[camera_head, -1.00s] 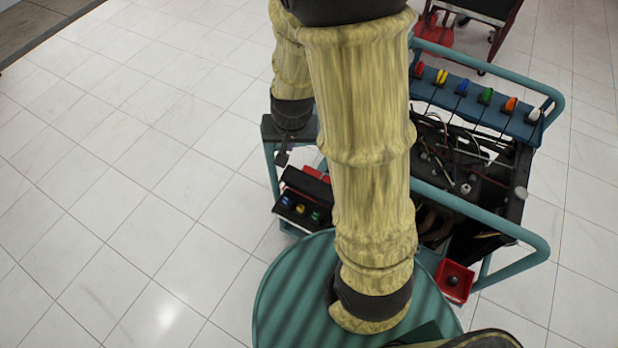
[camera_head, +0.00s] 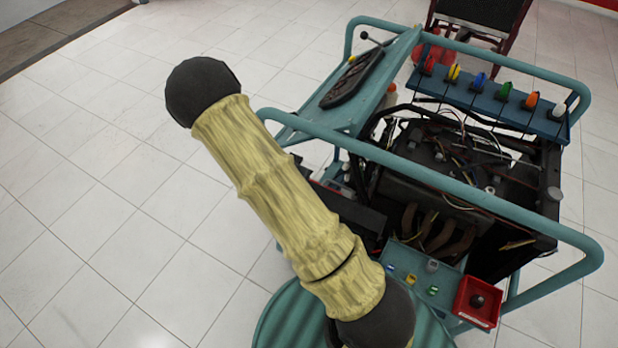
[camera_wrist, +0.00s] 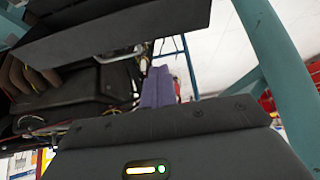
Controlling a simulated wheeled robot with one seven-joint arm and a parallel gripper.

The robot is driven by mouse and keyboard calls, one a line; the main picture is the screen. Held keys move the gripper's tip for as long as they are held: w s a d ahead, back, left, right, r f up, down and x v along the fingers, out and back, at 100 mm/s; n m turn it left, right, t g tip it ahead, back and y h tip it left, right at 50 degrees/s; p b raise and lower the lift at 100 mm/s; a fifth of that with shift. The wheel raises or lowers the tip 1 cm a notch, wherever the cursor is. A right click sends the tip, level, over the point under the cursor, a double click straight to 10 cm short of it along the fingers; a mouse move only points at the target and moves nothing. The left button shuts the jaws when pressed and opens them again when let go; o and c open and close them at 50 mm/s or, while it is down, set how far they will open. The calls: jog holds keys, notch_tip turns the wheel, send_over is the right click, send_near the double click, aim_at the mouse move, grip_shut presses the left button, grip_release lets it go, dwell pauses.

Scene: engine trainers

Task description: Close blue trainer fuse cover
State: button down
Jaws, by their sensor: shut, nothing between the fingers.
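The blue trainer is a teal tube frame (camera_head: 470,200) around a dark engine, right of centre in the head view. A black box-like part (camera_head: 350,218) sits at its near left side, partly hidden behind my arm. It may be the fuse box with its cover, but I cannot tell whether that is open. In the wrist view a dark flat panel (camera_wrist: 120,35) spans the upper left. My gripper (camera_wrist: 158,75) shows there as purple fingers, shut and empty, below the panel's right end. Contact is unclear. My gripper is hidden in the head view.
A teal tube (camera_wrist: 278,60) stands right of my fingers. Floor at left is clear.

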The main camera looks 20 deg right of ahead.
jog(key=x, duration=1)
jog(key=shift+a, duration=0.15)
jog(key=shift+s+a+b, duration=0.25)
jog(key=shift+b, duration=0.05)
